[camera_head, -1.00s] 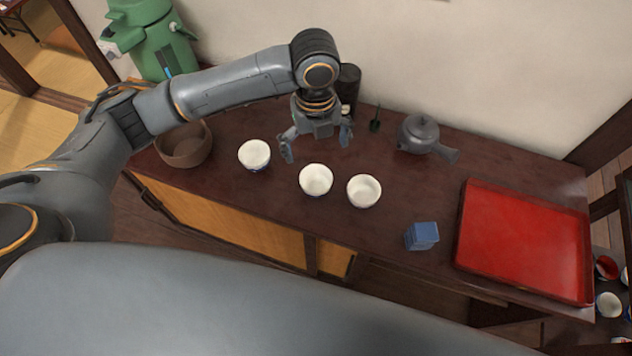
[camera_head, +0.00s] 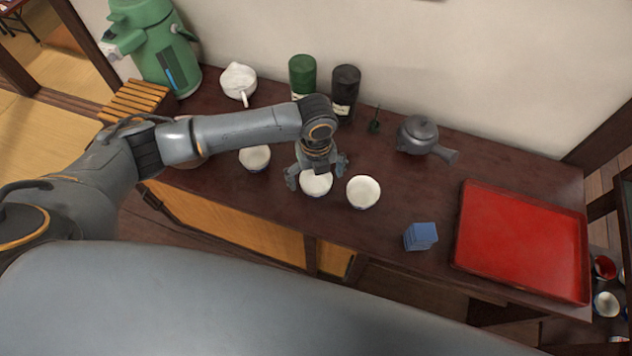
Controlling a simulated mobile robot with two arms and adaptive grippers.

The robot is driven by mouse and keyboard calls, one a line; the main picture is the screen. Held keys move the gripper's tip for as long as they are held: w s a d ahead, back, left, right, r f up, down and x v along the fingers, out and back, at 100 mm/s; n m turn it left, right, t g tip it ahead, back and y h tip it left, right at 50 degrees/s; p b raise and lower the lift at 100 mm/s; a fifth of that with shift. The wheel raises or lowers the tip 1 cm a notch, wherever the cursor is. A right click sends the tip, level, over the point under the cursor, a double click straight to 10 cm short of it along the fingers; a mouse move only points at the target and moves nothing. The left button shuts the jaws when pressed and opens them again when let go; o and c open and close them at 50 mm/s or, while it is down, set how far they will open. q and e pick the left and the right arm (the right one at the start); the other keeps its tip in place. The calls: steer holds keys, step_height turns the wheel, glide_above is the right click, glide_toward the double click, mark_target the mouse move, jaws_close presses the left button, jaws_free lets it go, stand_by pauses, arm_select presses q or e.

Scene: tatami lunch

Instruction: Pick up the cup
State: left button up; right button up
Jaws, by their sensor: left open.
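Three white cups stand in a loose row on the dark wooden counter: a left cup (camera_head: 255,158), a middle cup (camera_head: 316,186) and a right cup (camera_head: 363,192). My left gripper (camera_head: 316,180) is open over the middle cup, with its fingers spread to either side of the rim. The gripper hides the back part of that cup. I cannot tell whether the fingers touch it. My right gripper is not in view.
A red tray (camera_head: 522,240) lies at the right, with a blue box (camera_head: 420,236) beside it. A dark teapot (camera_head: 418,134) and green (camera_head: 303,78) and black (camera_head: 345,90) canisters stand along the wall. A green dispenser (camera_head: 152,50) stands at the back left.

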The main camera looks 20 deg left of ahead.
arm_select(q)
steer(key=shift+f, duration=0.4)
steer(key=shift+c, duration=0.4)
steer(key=c, duration=1.2)
steer(key=shift+r, duration=0.1)
steer(key=shift+c, duration=0.2)
